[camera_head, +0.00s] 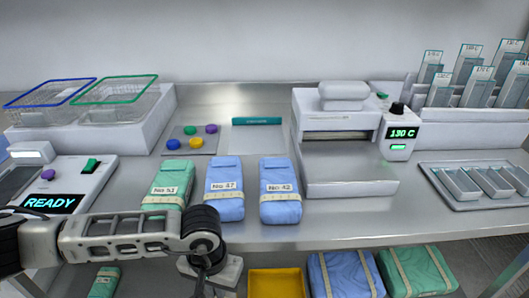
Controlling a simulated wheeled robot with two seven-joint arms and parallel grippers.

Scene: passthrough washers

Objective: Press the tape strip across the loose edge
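Three wrapped packs stand in a row on the steel bench: a green one labelled No 51 (169,179), a blue one that reads like No 47 (224,177), and a blue one labelled No 42 (279,179). Each has a pale yellow tape strip across its lower front; the strip on No 42 (281,197) shows clearly. I cannot tell which edge is loose. My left gripper (208,282) hangs at the bench's front edge, below the No 51 and No 47 packs, touching neither as far as I see. Its fingers are unclear. My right gripper is out of view.
A sealer-like machine (343,172) reading 130 C stands right of the packs. A READY panel (50,203) is at left, wire baskets (115,90) behind it. Coloured discs (190,137) lie behind the packs. A tray (480,185) is at right. A yellow bin (276,284) and more packs sit below.

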